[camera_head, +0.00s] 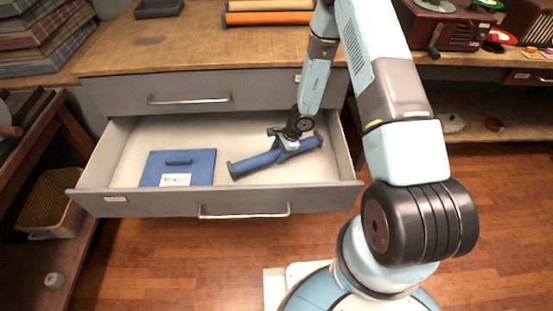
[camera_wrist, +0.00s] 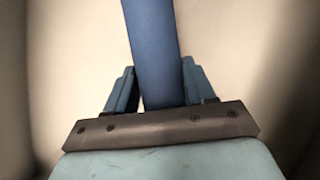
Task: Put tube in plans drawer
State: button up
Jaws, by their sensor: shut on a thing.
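A blue tube (camera_head: 258,163) with dark end caps lies slantwise in the right half of an open grey drawer (camera_head: 118,203). My gripper (camera_head: 285,146) reaches down into the drawer and is shut on the tube near its middle. In the wrist view the tube (camera_wrist: 153,50) runs up between the two fingers of my gripper (camera_wrist: 155,88), with the pale drawer floor behind. The tube is within the drawer walls. I cannot tell whether it touches the floor. The drawer's small front label (camera_head: 116,198) is too small to read.
A flat blue folder-like piece (camera_head: 195,158) with a handle and label lies in the drawer's left half. A shut drawer (camera_head: 255,100) is above. A wicker basket (camera_head: 50,205) stands at left.

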jog(key=shift+f, duration=1.85)
jog(key=o, duration=1.2)
